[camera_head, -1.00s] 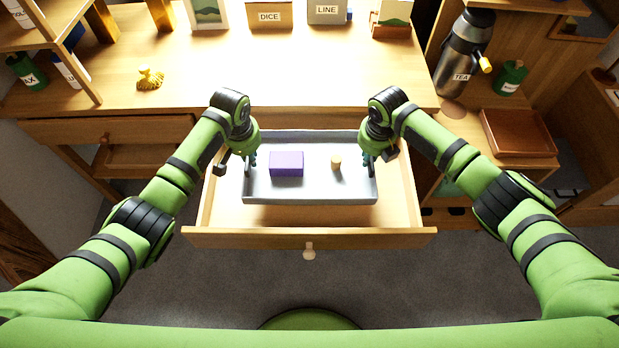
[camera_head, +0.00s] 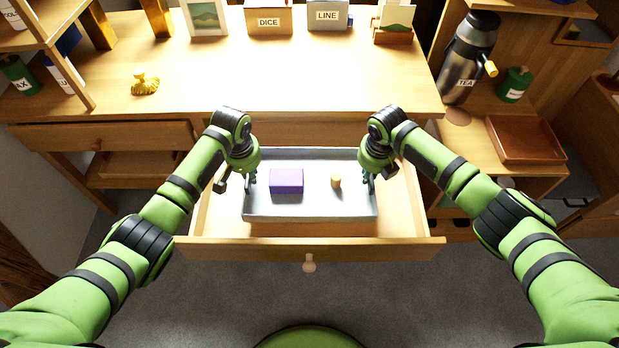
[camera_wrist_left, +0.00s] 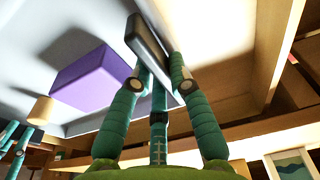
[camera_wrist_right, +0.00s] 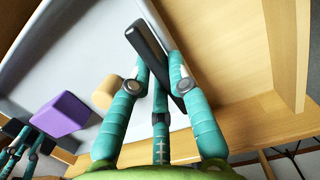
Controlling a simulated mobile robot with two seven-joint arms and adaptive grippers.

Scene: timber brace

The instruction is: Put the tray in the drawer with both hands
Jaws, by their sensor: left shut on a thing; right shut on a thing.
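The grey tray (camera_head: 310,209) is inside the outline of the open drawer (camera_head: 310,243) in the head view. Whether it touches the drawer floor I cannot tell. A purple block (camera_head: 286,180) and a small tan cylinder (camera_head: 336,181) are in the tray. My left gripper (camera_head: 249,183) is shut on the tray's left side, at a dark handle (camera_wrist_left: 148,50) in the left wrist view. My right gripper (camera_head: 370,180) is shut on the tray's right side, at a dark handle (camera_wrist_right: 150,48) in the right wrist view.
The desk top (camera_head: 290,85) lies behind the drawer, with a yellow ornament (camera_head: 145,83) at left and labelled boxes at the back. A steel flask (camera_head: 468,58) and a brown tray (camera_head: 525,139) stand at right. Drawer floor shows around the grey tray.

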